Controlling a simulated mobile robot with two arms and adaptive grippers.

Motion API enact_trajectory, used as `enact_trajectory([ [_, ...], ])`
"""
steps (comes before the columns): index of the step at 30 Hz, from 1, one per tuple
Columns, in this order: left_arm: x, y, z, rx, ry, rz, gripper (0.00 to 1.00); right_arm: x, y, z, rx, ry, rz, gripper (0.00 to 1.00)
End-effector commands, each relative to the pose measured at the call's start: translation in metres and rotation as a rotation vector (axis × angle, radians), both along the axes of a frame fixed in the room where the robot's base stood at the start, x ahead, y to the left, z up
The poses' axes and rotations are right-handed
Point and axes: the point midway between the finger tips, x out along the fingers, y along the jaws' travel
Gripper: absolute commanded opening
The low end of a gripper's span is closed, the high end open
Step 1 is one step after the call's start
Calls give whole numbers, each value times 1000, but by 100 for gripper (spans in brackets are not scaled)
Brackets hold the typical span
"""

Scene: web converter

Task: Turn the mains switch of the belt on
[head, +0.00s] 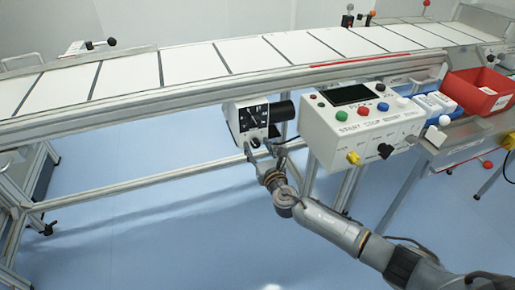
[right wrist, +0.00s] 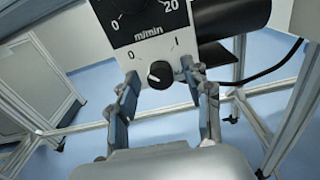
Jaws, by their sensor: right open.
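The belt's drive box (head: 251,122) hangs under the front rail of the conveyor. In the right wrist view its white front panel (right wrist: 128,52) carries a small black rotary switch (right wrist: 160,74) at the bottom, between the marks 0 and I. A pale mark shows on the knob's left side; its exact setting is hard to read. My right gripper (head: 263,151) is in front of the lower part of the box. In the right wrist view the gripper (right wrist: 160,84) is open, with one finger on each side of the switch. Contact cannot be told. My left gripper is not in view.
A larger speed dial (right wrist: 130,5), marked m/min, sits above the switch. A black motor (head: 282,111) and its cable are on the right. A control box (head: 330,130) with coloured buttons stands right of that, then a red bin (head: 478,92). The conveyor belt (head: 190,66) runs above.

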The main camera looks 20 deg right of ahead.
Motion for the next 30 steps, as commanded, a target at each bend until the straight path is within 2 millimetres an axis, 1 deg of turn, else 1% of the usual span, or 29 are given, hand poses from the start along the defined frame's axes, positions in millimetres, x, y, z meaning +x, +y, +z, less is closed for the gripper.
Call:
enact_trajectory([
  [9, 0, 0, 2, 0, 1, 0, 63, 3, 0, 0, 1, 1, 1, 50],
  [10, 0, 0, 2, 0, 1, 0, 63, 3, 0, 0, 1, 1, 1, 46],
  [11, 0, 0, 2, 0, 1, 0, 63, 3, 0, 0, 1, 1, 1, 40],
  [12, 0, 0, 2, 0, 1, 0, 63, 3, 0, 0, 1, 1, 1, 32],
  [14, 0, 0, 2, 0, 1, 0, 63, 3, 0, 0, 1, 1, 1, 19],
  [15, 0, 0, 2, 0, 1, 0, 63, 3, 0, 0, 1, 1, 1, 11],
  [17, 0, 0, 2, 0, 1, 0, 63, 3, 0, 0, 1, 1, 1, 0],
  [27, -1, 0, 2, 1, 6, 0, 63, 3, 0, -1, 39, 2, 1, 0],
  [29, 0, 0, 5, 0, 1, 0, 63, 3, 0, -1, 62, 3, 1, 0],
  [30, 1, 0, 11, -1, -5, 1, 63, 3, 0, -1, 82, 4, 1, 0],
])
